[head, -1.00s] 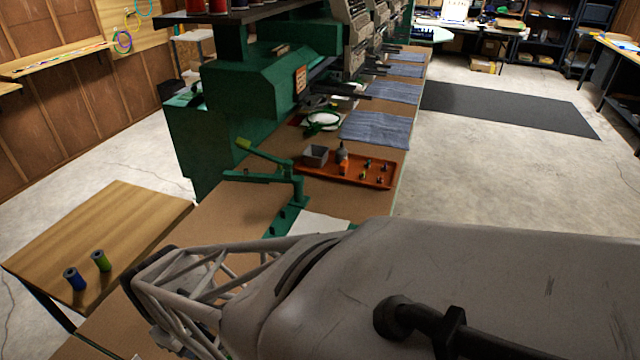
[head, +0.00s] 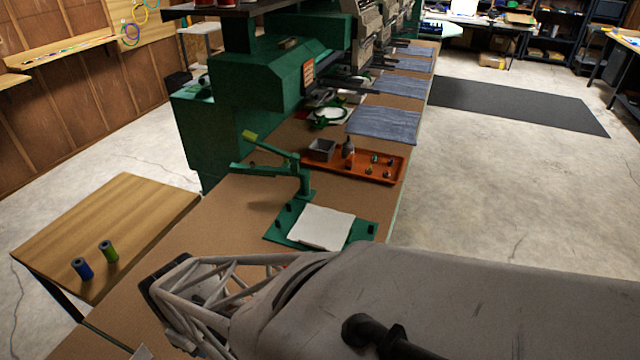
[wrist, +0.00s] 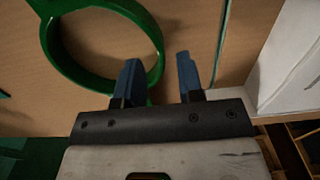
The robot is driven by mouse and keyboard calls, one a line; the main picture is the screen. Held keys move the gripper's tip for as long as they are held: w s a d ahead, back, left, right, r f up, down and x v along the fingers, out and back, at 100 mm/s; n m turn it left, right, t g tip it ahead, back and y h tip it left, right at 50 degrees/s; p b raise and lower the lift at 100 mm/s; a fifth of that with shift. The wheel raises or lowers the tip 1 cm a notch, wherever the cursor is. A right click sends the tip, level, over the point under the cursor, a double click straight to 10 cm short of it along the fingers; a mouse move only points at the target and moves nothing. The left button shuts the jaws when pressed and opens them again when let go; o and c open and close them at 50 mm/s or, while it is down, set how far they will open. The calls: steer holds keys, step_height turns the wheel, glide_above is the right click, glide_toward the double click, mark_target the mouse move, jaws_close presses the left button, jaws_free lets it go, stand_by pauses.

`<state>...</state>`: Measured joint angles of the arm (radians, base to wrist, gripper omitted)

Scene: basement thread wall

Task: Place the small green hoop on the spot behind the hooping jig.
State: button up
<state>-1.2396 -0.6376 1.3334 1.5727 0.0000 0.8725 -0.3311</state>
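A green hoop (wrist: 102,88) lies on a brown surface in the wrist view, at the upper left. My gripper (wrist: 158,75) is open, with two blue fingers apart. The hoop's right rim passes behind the left finger and shows in the gap; I cannot tell its depth from the fingertips. In the head view my gripper is hidden by my arm. The green hooping jig (head: 305,180) stands on the long brown table, with a white cloth (head: 325,228) on its base plate. Another green hoop (head: 330,117) lies farther back, beside the machine.
An orange tray (head: 385,178) with a grey box and small items sits behind the jig's plate. The green embroidery machine (head: 250,90) stands back left. Folded blue cloths (head: 385,125) line the table. A side table (head: 120,220) holds blue and green spools.

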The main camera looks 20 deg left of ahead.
steer(key=shift+f, duration=1.65)
steer(key=shift+c, duration=0.2)
jaws_close()
